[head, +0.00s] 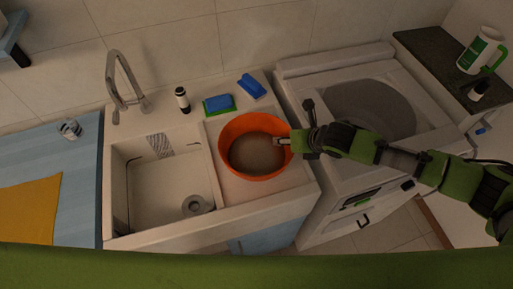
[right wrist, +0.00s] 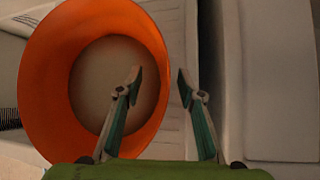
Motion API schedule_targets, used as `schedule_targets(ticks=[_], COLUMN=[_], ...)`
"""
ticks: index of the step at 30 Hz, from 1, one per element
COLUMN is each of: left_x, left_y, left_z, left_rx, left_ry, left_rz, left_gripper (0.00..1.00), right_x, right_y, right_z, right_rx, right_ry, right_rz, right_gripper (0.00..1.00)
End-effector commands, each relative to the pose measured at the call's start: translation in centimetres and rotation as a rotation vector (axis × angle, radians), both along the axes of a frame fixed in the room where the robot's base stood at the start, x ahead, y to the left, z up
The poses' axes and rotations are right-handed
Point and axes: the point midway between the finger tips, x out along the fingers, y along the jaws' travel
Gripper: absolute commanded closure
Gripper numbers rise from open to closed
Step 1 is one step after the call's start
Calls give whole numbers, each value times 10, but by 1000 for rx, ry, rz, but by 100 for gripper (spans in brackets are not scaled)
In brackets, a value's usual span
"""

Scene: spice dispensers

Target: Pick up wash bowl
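The orange wash bowl (head: 233,160) stands upright on the counter to the right of the sink in the head view. It looks empty, with a greyish inside bottom. My right gripper (head: 284,141) reaches in from the right to the bowl's right rim. In the right wrist view the bowl (right wrist: 42,75) fills the left side, and the gripper (right wrist: 157,78) has its fingers apart. One finger overlaps the bowl's inside and the other shows just outside its rim. I cannot tell whether either finger touches the bowl. My left gripper is not in view.
A sink (head: 150,190) with a tap (head: 122,80) lies left of the bowl. A blue sponge (head: 219,102), a blue brush (head: 251,86) and a small bottle (head: 182,99) stand behind it. A white washing machine (head: 320,100) is on the right.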

Motion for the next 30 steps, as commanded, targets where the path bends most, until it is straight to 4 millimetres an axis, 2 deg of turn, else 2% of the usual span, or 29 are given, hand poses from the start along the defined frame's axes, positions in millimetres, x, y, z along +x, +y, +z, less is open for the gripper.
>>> schedule_targets(ticks=[5, 6, 9, 10, 24, 30], left_x=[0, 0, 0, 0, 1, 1], left_y=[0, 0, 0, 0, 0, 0], left_z=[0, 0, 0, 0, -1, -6], left_rx=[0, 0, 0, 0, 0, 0], left_ry=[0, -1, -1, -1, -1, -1], left_rz=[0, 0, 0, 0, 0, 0], left_gripper=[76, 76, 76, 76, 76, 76], right_x=[0, 0, 0, 0, 1, 2], right_y=[0, 0, 0, 0, 0, 0], right_z=[0, 0, 0, 0, 2, 10], right_rx=[1, 1, 1, 1, 1, 2], right_ry=[0, 0, -1, -1, -2, -5], right_rz=[1, 1, 0, 0, 0, 1], right_gripper=[65, 70, 96, 100, 100, 100])
